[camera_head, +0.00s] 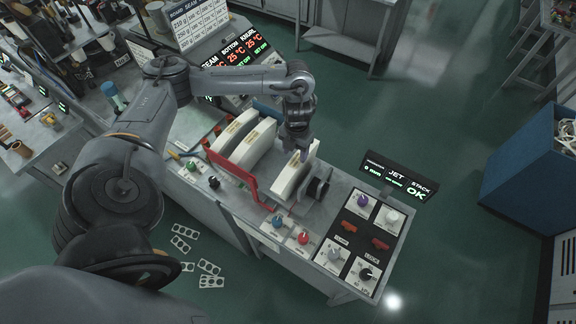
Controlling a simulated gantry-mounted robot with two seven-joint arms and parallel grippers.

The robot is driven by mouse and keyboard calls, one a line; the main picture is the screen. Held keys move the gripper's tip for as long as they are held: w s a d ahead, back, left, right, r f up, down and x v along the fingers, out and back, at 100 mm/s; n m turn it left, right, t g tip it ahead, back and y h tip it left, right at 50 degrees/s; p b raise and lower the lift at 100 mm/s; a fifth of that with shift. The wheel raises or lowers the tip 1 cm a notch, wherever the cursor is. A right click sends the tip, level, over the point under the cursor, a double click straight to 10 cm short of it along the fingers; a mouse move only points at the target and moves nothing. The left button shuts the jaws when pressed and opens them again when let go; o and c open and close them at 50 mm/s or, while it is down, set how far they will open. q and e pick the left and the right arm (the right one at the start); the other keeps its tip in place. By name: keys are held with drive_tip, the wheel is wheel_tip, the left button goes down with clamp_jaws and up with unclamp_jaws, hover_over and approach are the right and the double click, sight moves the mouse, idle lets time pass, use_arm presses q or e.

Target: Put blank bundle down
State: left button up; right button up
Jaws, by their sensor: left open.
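The cream-coloured blank bundle (291,178) stands on edge on the grey bench, at the right end of the row. My left gripper (297,155) is over its top edge, pointing down and open. Whether the fingers touch the bundle cannot be told at this size. Two more cream bundles stand to its left: one in the middle (256,145) and one further left (236,131). A red bracket (232,177) lies along their front side. My right gripper is not in view.
A black roller (318,188) sits just right of the bundle. Control panels with knobs (365,225) fill the bench's right end, with a JET STACK display (399,181) behind. A blue bin (530,160) stands on the right. Flat blanks (209,270) lie on the floor.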

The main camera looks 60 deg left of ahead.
sight(296, 161)
use_arm(q)
drive_tip(key=f, duration=0.1)
drive_tip(key=f+b, duration=0.1)
drive_tip(key=f, duration=0.1)
drive_tip(key=f+b, duration=0.1)
drive_tip(key=f, duration=0.1)
drive_tip(key=shift+w+d, duration=0.1)
drive_tip(key=shift+d, duration=0.15)
drive_tip(key=shift+f+p, duration=0.6)
drive_tip(key=shift+f, duration=1.95)
clamp_jaws()
drive_tip(key=shift+w, duration=0.1)
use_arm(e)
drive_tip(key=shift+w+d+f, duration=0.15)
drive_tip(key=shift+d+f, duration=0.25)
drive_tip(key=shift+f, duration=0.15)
